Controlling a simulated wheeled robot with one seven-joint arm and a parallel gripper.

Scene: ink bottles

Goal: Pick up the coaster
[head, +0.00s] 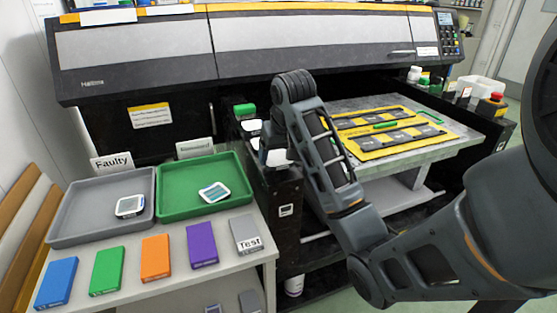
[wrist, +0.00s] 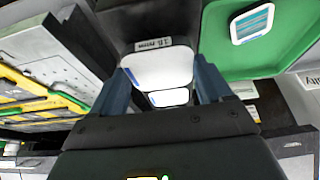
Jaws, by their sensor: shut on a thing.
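My gripper (wrist: 161,72) has its two blue-grey fingers on either side of a white, round-cornered coaster (wrist: 160,68) in the wrist view. It is shut on this coaster. A smaller white piece (wrist: 168,98) shows just below it, nearer my palm; I cannot tell whether it is separate. In the head view my arm hides most of the gripper, above a black stand where white pieces (head: 275,157) show. Another coaster, white with a blue print (head: 214,192), lies in the green tray (head: 173,205). One more (head: 130,206) lies in the grey tray (head: 68,228), labelled Faulty.
Several coloured blocks, including a purple one (head: 202,245) and a grey "Test" one (head: 246,234), lie along the table front. A large printer (head: 240,45) spans the back. Its flat bed (head: 440,152) with yellow-and-black jigs (head: 380,130) is at right.

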